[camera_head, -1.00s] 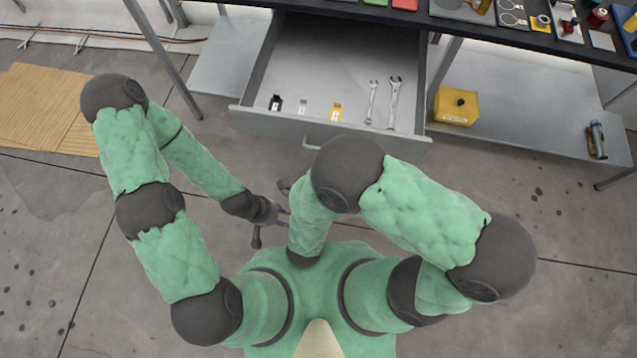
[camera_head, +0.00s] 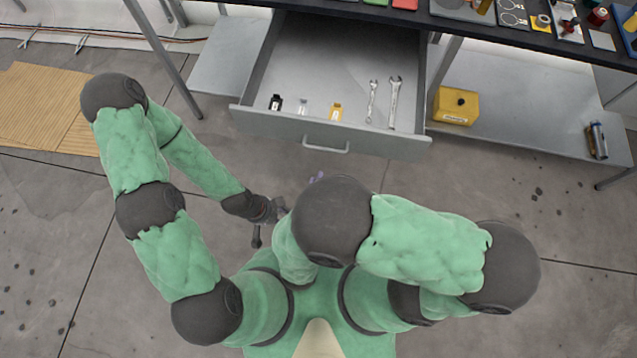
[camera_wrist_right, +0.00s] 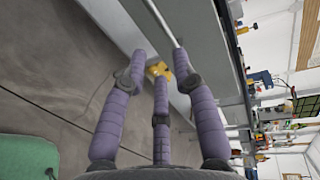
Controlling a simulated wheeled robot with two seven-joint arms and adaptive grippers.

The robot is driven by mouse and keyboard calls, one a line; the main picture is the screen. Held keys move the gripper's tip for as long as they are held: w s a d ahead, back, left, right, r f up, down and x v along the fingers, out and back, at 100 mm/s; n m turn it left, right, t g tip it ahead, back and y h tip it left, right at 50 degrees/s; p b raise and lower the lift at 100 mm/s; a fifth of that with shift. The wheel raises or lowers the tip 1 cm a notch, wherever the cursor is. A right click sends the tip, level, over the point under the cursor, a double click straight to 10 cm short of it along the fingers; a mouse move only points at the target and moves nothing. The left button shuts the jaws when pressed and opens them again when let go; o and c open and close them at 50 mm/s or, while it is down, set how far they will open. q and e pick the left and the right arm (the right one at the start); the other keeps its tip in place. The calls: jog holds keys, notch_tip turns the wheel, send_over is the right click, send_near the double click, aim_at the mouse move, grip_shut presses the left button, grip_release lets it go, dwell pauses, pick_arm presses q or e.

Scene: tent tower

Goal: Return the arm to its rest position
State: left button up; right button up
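My right arm (camera_head: 425,245) is folded over my body in the head view, its big dark joint raised in front of my chest. It hides nearly all of my right gripper in that view. In the right wrist view my right gripper (camera_wrist_right: 158,85) has its purple fingers spread apart with nothing held between them. My left arm (camera_head: 150,210) is bent at the left. My left gripper (camera_head: 264,224) is low beside the right arm, partly covered, and its opening cannot be made out.
An open grey drawer (camera_head: 380,146) extends under the dark workbench (camera_head: 415,20), holding two wrenches (camera_head: 393,102) and several small items. A yellow box (camera_head: 455,106) sits on the lower shelf (camera_head: 525,128) at right. A table leg (camera_head: 165,60) stands at left. Floor is clear before the drawer.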

jog(key=shift+f, duration=0.1)
dwell(0.3)
jog(key=w+f+n+g+y, duration=0.4)
jog(key=w+f+n+g, duration=0.2)
jog(key=f+n+g, duration=0.4)
jog(key=s+d+f+n+g+y+p, duration=0.1)
jog(key=s+d+f+n+g+y, duration=0.3)
jog(key=s+d+f+n, duration=0.3)
jog(key=shift+s+f+n+g, duration=0.3)
jog(key=shift+s+f+n, duration=0.15)
jog(key=shift+f+n, duration=0.4)
